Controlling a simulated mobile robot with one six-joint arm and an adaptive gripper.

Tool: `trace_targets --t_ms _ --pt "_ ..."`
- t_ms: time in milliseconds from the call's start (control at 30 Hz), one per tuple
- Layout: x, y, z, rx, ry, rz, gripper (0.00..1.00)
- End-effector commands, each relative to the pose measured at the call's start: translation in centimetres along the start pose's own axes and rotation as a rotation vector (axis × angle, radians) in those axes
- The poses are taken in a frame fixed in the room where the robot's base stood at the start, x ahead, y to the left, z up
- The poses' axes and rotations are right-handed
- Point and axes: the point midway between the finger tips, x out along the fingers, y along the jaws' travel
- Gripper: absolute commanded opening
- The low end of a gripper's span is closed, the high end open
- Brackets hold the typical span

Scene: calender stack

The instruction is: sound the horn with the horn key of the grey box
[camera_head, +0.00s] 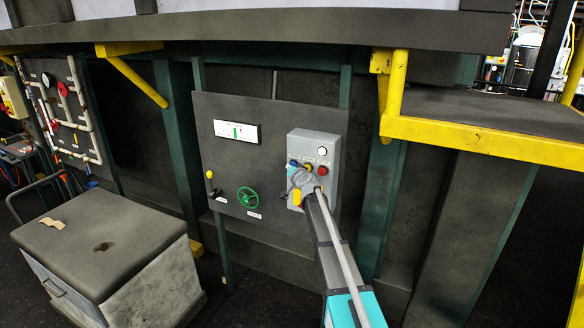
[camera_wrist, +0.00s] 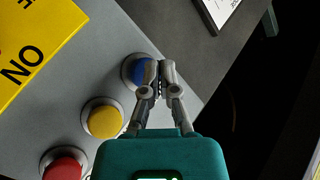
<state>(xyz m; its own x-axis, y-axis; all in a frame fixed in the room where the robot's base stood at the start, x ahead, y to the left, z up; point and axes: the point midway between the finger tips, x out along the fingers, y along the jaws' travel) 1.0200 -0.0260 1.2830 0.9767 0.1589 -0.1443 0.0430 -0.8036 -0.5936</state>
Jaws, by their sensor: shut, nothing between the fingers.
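The grey box (camera_head: 329,142) is mounted on the dark panel and has a white round part near its top. A row of round keys shows in the wrist view: a blue key (camera_wrist: 137,72), a yellow key (camera_wrist: 103,118) and a red key (camera_wrist: 64,166). I cannot read which is the horn key. My gripper (camera_wrist: 158,68) is shut and empty, its fingertips over the right part of the blue key. I cannot tell whether they touch it. In the head view my gripper (camera_head: 294,175) is in front of the box and partly hides its face.
A yellow label (camera_wrist: 35,45) with black letters is on the box. The dark panel also bears a green handwheel (camera_head: 248,198), a yellow-knobbed lever (camera_head: 210,176) and a white gauge (camera_head: 237,131). A cabinet (camera_head: 95,240) stands left; a yellow-edged ledge (camera_head: 490,143) juts out right.

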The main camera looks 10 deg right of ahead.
Motion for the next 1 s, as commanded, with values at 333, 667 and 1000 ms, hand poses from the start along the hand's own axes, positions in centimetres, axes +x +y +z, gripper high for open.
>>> trace_targets --t_ms 333,667,1000 --pt "0.23 0.16 -0.16 0.0 0.0 0.0 0.0" --pt "0.42 0.3 -0.31 0.0 0.0 0.0 0.0" --pt "0.63 0.46 -0.46 0.0 0.0 0.0 0.0"
